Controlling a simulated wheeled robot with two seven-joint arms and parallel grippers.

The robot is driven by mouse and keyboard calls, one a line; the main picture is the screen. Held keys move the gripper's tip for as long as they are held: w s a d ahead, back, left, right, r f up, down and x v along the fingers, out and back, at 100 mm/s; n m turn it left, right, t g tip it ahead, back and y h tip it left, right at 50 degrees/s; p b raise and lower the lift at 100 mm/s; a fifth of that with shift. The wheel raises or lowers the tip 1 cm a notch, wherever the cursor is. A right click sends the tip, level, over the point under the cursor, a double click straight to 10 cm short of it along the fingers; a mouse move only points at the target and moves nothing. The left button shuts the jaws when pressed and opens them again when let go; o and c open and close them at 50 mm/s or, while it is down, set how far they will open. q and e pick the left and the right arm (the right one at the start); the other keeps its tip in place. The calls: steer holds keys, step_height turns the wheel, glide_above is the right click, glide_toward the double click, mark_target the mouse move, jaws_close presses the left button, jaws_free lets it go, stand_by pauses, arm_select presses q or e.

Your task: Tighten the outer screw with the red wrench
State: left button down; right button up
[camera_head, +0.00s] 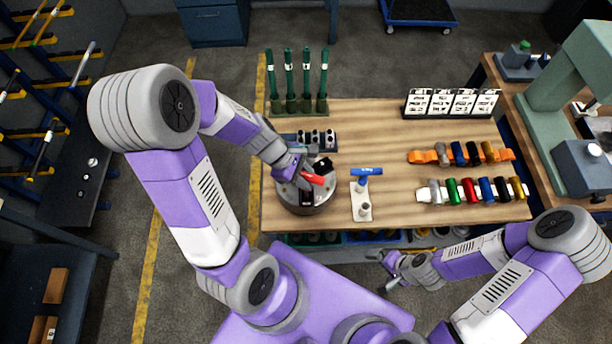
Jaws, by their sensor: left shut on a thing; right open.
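A round grey chuck-like fixture (318,208) with dark jaws sits at the left part of the wooden table. My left gripper (302,176) is over it, shut on the red wrench (313,179). The wrench's red handle shows just right of the fingers; its tip is hidden, so I cannot tell whether it touches a screw. The outer screw cannot be made out at this size. My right gripper (388,274) is open and empty, off the table's front edge, low in the picture.
A blue T-handled tool (367,172) stands in a white holder (361,204) right of the fixture. Coloured cylinders (470,190), orange-racked parts (461,154), picture cards (452,102) and green posts (290,80) stand on the wooden table (370,125). A green machine (560,90) is at right.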

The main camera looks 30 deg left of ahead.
arm_select(q)
steer(key=shift+m+g+p, duration=0.45)
steer(key=shift+m+g, duration=0.35)
steer(key=shift+m, duration=0.6)
steer(key=shift+m+g+p, duration=0.5)
steer(key=shift+m+g, duration=0.2)
steer(key=shift+m, duration=0.7)
steer(key=shift+m+g+p, duration=0.4)
steer(key=shift+m+g, duration=0.1)
steer(key=shift+m, duration=0.4)
steer(key=shift+w+m+g, duration=0.1)
steer(key=shift+m+g, duration=0.2)
steer(key=shift+m, duration=0.2)
